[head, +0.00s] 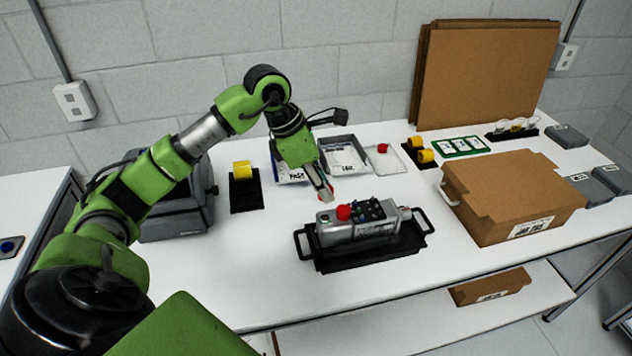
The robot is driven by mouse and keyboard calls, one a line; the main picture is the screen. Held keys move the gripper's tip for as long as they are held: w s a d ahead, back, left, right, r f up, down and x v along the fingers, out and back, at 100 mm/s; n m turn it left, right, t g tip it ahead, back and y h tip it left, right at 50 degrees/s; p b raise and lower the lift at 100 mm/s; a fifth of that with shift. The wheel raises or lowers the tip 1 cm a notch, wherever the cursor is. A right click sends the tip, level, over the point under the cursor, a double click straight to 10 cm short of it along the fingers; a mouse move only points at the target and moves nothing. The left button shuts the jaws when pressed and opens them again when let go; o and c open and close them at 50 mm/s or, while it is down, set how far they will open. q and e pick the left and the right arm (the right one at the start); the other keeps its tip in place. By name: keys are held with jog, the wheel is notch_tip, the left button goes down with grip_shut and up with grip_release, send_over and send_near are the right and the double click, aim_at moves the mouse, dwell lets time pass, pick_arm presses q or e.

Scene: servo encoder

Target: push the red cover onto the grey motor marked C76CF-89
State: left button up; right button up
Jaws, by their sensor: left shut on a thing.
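A grey motor (362,231) lies in a black tray (410,243) with side handles, at the middle of the table. A round red cap (343,212) and several dark connectors sit on its top. Its marking is too small to read. My left gripper (326,193) is just above and left of the motor, pointing down. Another red cover (382,147) lies in a clear tray (392,163) behind the motor. My right gripper is out of view.
Two labelled bins (345,158) stand behind the gripper. A cardboard box (508,200) stands close to the motor's right. Yellow rolls on black holders (246,193), a grey machine (172,222) and a green board (459,147) are around. The table's front left is clear.

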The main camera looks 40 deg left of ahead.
aim_at(327, 217)
pick_arm(q)
jog(key=shift+w+f+b, duration=0.15)
jog(key=shift+f+b, duration=0.2)
jog(key=shift+f, duration=0.3)
jog(key=shift+f+b, duration=0.45)
jog(key=shift+f, duration=0.15)
notch_tip(327, 217, down, 2)
jog(key=shift+b, duration=0.6)
jog(key=shift+f+b, duration=0.6)
jog(key=shift+f, duration=0.35)
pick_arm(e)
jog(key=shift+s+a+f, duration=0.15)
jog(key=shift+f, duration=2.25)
pick_arm(q)
jog(key=shift+b, duration=0.4)
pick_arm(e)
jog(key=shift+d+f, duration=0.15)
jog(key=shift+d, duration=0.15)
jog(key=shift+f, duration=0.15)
pick_arm(q)
jog(key=shift+f+b, duration=0.2)
jog(key=shift+b, duration=0.1)
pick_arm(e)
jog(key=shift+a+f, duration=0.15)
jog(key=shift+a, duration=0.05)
pick_arm(q)
jog(key=shift+f+b, duration=0.45)
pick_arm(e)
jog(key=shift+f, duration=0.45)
